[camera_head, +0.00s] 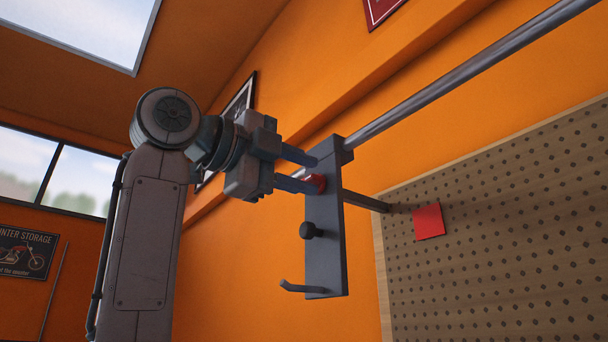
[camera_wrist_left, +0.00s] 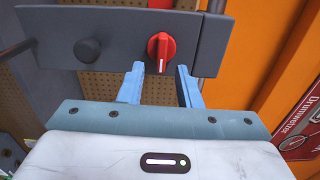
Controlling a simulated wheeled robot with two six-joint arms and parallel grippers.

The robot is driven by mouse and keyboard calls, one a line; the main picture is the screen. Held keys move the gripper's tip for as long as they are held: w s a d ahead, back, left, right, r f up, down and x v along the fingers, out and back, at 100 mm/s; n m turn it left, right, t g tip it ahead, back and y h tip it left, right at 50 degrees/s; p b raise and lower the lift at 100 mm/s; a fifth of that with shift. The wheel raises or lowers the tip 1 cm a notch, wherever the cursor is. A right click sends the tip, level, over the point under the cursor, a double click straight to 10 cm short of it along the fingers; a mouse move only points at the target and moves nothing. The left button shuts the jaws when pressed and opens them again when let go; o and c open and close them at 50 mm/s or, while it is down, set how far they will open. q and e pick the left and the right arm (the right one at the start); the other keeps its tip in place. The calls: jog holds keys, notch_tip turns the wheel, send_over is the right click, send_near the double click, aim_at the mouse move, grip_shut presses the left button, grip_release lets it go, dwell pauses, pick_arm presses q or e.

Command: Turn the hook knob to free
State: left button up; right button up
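The red knob (camera_wrist_left: 161,48) sits on a dark grey plate (camera_wrist_left: 122,33) in the left wrist view, with a white mark running along it. The knob looks upright in that view. In the head view the red knob (camera_head: 318,181) is partly hidden by a finger of my left gripper (camera_head: 314,174). The gripper's two blue fingers are apart in the left wrist view (camera_wrist_left: 159,70), their tips near the knob's lower end, one on each side. I see gaps between them and the knob. A hook (camera_head: 301,288) projects from the plate's lower end. My right gripper is not in view.
A black round knob (camera_head: 309,230) is on the same plate, between the red knob and the hook. A metal rail (camera_head: 450,72) runs from the plate's top to the upper right. A pegboard (camera_head: 500,230) with a red note (camera_head: 429,220) is behind at right.

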pick_arm(q)
jog(key=b+v, duration=0.4)
jog(key=v, duration=0.6)
jog(key=shift+a+f, duration=0.1)
